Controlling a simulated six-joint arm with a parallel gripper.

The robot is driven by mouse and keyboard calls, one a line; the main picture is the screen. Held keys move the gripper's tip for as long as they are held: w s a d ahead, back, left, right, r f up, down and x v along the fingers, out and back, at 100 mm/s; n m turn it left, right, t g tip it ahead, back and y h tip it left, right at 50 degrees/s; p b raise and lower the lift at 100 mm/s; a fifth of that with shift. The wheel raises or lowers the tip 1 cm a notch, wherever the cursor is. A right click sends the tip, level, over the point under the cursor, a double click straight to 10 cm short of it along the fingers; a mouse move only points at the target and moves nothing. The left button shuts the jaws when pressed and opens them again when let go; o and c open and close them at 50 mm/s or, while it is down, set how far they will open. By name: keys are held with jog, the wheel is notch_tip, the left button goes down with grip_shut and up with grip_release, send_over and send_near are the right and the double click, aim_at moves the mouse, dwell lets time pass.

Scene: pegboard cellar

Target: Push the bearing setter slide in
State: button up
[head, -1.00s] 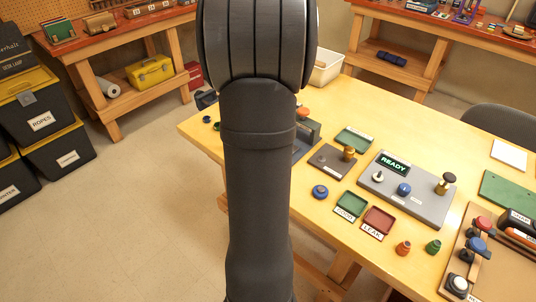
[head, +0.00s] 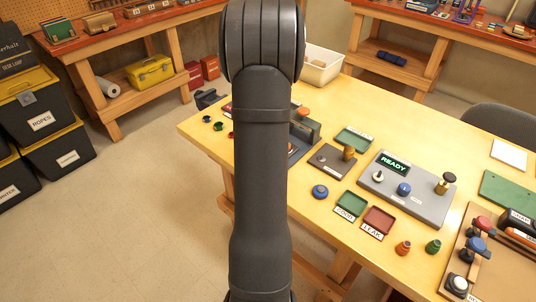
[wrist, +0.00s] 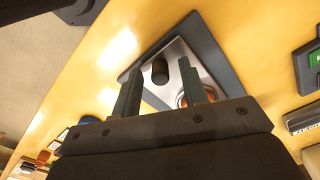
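The bearing setter (wrist: 208,45) shows in the wrist view as a silver plate with a dark border. A black upright knob (wrist: 160,72), which looks like the slide's handle, stands on it. A copper-coloured round part (wrist: 183,99) lies to the right, partly hidden by a finger. My gripper (wrist: 160,64) is open. Its two fingers stand apart with the knob showing between their tips; I cannot tell how deep the knob sits between them. In the head view my arm hides the gripper and most of the setter; a dark block and base edge (head: 311,128) show at its right.
A green tray (head: 354,139), a brown plate with a brass knob (head: 331,160), and a grey panel reading READY (head: 425,202) stand to the right. A white bin (head: 322,66) stands behind. Small coloured parts (head: 207,119) lie at the table's left edge.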

jog(key=shift+f, duration=0.25)
grip_shut()
jog(key=w+d, duration=0.7)
jog(key=shift+w+d+r, duration=0.1)
jog(key=shift+w+d, duration=0.3)
grip_release()
